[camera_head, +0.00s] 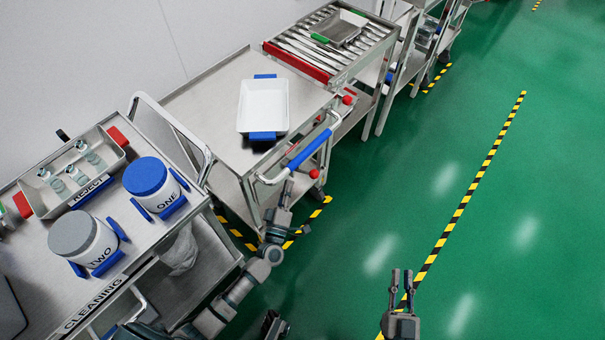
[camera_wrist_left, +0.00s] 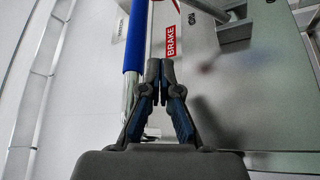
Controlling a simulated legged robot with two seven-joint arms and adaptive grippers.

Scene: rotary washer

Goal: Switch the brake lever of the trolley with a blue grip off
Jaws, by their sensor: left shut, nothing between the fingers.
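The trolley with the blue grip (camera_head: 309,148) stands in the middle of the head view. Its blue grip is on a bent metal handle at the trolley's near end. One red ball knob (camera_head: 314,173) shows just below the handle; another red knob (camera_head: 347,99) is farther up. My left gripper (camera_head: 287,186) is at the handle's lower end. In the left wrist view, my left gripper (camera_wrist_left: 160,66) is shut and empty, beside the blue grip (camera_wrist_left: 135,35) and below the red BRAKE label (camera_wrist_left: 171,42). My right gripper (camera_head: 401,279) is open and empty over the floor.
A white tray (camera_head: 279,107) with blue handles lies on the trolley top. The cleaning trolley (camera_head: 130,238) at left carries jars ONE (camera_head: 147,178) and TWO (camera_head: 75,235) and a REJECT tray (camera_head: 112,172). A roller table (camera_head: 298,66) stands behind. The green floor at right is clear.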

